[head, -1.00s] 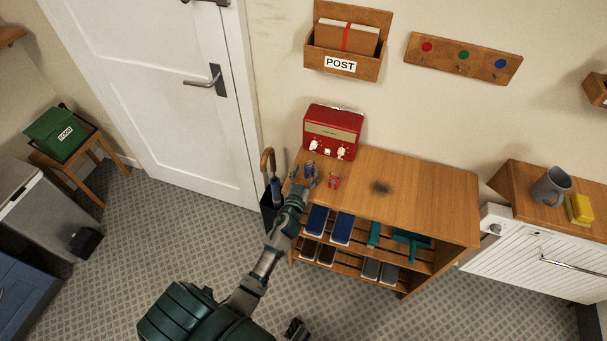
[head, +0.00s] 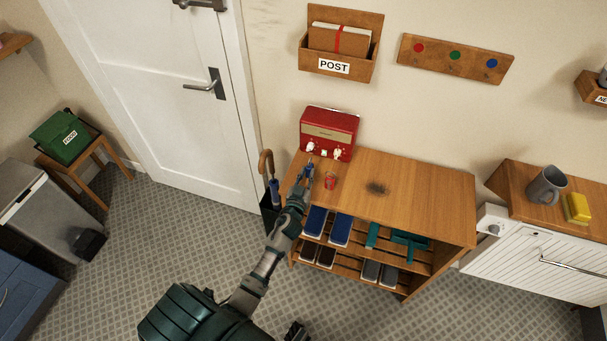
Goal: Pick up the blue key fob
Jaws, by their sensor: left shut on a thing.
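My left gripper (head: 306,176) is over the left end of the wooden shoe bench top, just in front of the red radio. It is shut on the blue key fob (head: 308,169), which is small and partly hidden by the fingers. I cannot tell whether the fob is clear of the wood. A red key fob (head: 330,181) lies on the bench top just right of the gripper. A dark part at the bottom edge looks like my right gripper (head: 297,331); its jaws cannot be made out.
The red radio (head: 328,133) stands behind the gripper. An umbrella stand (head: 269,207) is left of the shoe bench (head: 420,190), whose right top is clear but for a dark stain. A hook rail (head: 455,60) with red, green and blue dots hangs above.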

